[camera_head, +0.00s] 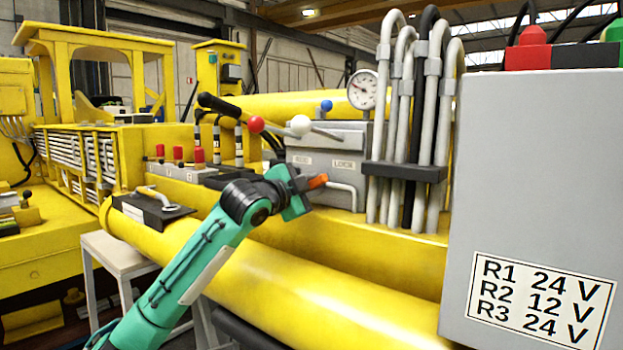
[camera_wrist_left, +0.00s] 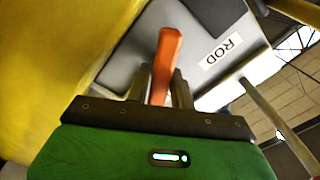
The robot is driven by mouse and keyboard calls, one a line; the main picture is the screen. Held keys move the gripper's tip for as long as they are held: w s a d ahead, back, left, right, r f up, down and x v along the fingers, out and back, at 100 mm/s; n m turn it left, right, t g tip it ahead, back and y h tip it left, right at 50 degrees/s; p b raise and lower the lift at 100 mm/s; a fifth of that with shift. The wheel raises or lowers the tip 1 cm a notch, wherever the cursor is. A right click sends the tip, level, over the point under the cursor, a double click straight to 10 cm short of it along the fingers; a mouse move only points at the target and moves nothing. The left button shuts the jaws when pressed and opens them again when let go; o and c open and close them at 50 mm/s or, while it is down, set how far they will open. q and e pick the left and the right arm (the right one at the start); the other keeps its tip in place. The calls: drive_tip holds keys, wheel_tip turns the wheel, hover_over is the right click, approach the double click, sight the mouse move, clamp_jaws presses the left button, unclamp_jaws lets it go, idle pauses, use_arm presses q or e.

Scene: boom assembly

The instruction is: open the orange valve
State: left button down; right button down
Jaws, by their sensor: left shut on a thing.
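The orange valve handle (camera_head: 317,181) shows at the front of a grey box (camera_head: 345,140) on the yellow boom. In the left wrist view the orange handle (camera_wrist_left: 165,62) rises between the two fingers, in front of a grey face with a "ROD" label. My left gripper (camera_head: 305,186) reaches in from the lower left and is shut on the handle. Its fingers (camera_wrist_left: 164,88) flank the handle's lower part. The valve's body behind the gripper is hidden. My right gripper is not in view.
Levers with a red ball (camera_head: 256,124) and a white ball (camera_head: 300,125) stand above the gripper. Grey and black hoses (camera_head: 408,130) rise to the right, beside a gauge (camera_head: 362,90). A large grey cabinet (camera_head: 540,190) fills the right side. A yellow cylinder (camera_head: 300,290) runs below.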

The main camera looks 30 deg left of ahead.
use_arm(q)
drive_tip(key=shift+r+n+p, duration=0.1)
drive_tip(key=shift+n+p, duration=0.2)
drive_tip(key=shift+n, duration=0.2)
drive_tip(key=n+p, duration=0.3)
drive_tip(key=n, duration=0.2)
drive_tip(key=shift+a, duration=0.1)
drive_tip(key=n+p, duration=0.2)
drive_tip(key=n, duration=0.3)
drive_tip(key=shift+a, duration=0.1)
drive_tip(key=shift+n+p, duration=0.35)
drive_tip(key=shift+n, duration=0.05)
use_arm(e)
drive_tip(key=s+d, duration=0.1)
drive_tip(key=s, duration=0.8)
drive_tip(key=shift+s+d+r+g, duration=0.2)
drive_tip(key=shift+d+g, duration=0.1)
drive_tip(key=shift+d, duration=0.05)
use_arm(q)
drive_tip(key=c, duration=2.2)
unclamp_jaws()
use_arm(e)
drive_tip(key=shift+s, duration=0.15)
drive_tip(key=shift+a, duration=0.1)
use_arm(q)
drive_tip(key=c, duration=1.3)
unclamp_jaws()
